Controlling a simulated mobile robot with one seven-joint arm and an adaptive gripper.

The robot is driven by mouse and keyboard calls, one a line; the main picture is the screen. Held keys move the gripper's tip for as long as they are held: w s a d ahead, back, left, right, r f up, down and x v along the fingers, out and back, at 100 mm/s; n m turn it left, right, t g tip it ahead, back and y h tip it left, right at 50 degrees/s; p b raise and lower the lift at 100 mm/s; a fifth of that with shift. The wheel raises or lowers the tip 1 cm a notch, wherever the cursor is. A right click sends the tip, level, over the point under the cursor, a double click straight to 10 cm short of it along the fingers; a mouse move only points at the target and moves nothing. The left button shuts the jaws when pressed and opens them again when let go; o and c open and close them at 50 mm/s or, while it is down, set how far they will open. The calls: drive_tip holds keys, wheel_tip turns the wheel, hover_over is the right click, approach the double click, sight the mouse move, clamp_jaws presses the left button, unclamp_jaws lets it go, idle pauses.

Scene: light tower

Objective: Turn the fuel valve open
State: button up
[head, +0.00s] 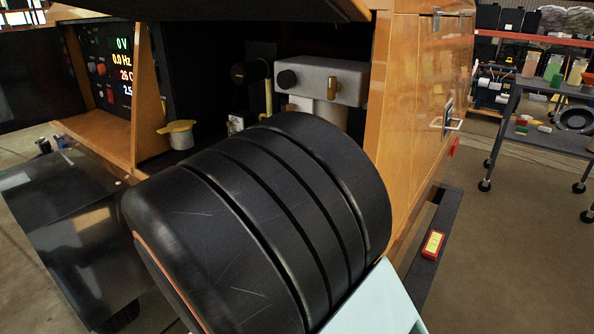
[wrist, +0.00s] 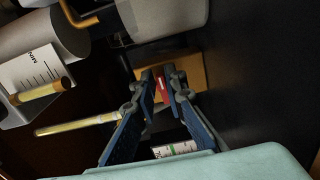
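In the wrist view, a small red piece (wrist: 161,84), possibly the fuel valve's handle, shows between my fingertips in front of an orange-brown surface (wrist: 187,73). My gripper (wrist: 160,86) has its two blue-padded fingers apart, one on each side of the red piece. I cannot tell whether either finger touches it. The valve's body is not clear. In the head view, my dark arm fills the middle and hides the gripper and the red piece.
A pale yellow tube (wrist: 75,124) lies left of the fingers in the wrist view. A dark wall (wrist: 255,75) stands to their right.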

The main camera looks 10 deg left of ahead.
drive_tip(key=shift+o, duration=1.2)
drive_tip(key=v, duration=1.2)
